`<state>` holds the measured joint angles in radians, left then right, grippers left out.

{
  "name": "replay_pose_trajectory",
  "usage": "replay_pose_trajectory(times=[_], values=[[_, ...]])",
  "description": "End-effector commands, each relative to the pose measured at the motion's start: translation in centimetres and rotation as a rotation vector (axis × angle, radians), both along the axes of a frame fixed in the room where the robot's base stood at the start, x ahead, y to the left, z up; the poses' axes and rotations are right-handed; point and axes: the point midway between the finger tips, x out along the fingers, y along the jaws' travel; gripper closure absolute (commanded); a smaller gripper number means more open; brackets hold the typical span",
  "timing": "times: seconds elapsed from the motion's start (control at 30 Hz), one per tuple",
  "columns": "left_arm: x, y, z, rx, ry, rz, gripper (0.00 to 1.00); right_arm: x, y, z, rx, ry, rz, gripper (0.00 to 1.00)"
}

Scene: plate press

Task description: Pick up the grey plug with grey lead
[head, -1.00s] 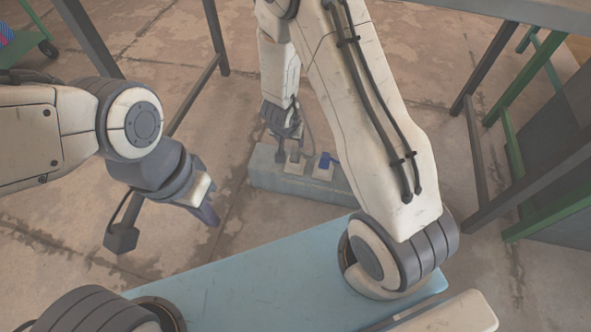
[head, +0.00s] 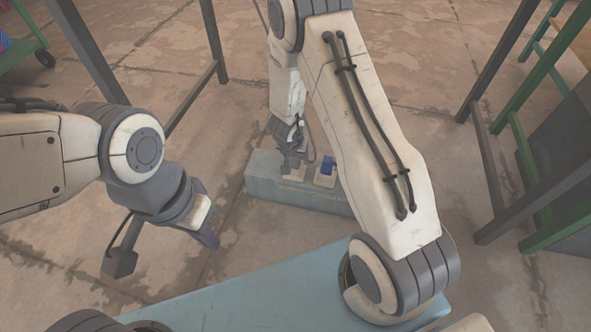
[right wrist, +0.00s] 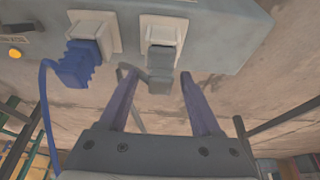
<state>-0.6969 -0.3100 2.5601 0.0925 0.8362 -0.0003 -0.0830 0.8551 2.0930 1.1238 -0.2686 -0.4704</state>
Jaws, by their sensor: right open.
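The grey plug (right wrist: 159,80) sits in a white-framed socket (right wrist: 162,38) on the side of a grey-blue box in the right wrist view. Its grey lead (right wrist: 137,71) runs off to the left and passes behind a finger. My right gripper (right wrist: 157,76) is open, with one finger on each side of the plug and visible gaps to it. In the head view my right gripper (head: 291,163) is at the box's top, and the grey plug cannot be made out there. My left gripper (head: 208,238) hangs over the floor at the left, its finger gap unclear.
A blue plug (right wrist: 77,66) with a blue lead is in the neighbouring socket, also visible in the head view (head: 328,163). The box (head: 290,196) stands beyond a light blue surface (head: 245,295). A yellow-orange button (right wrist: 15,53) is on the box. Dark table legs (head: 488,170) stand at right.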

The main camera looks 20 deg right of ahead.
Motion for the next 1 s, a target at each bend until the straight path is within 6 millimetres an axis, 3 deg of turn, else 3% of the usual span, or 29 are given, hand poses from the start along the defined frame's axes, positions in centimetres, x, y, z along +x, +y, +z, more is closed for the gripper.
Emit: replay_pose_trajectory(times=[0.23, 0.4, 1.0], values=[[0.0, 0.0, -0.02, 0.0, 0.0, 0.0, 1.0, 0.08, -0.01, -0.04, 0.0, 0.0, 0.001, 0.35], [0.0, 0.0, -0.02, 0.0, 0.0, 0.0, 1.0, 0.07, -0.01, -0.03, 0.0, 0.0, 0.0, 1.0], [0.0, 0.0, -0.02, 0.0, 0.0, 0.0, 1.0, 0.04, -0.04, -0.04, 0.0, 0.0, 0.0, 1.0]])
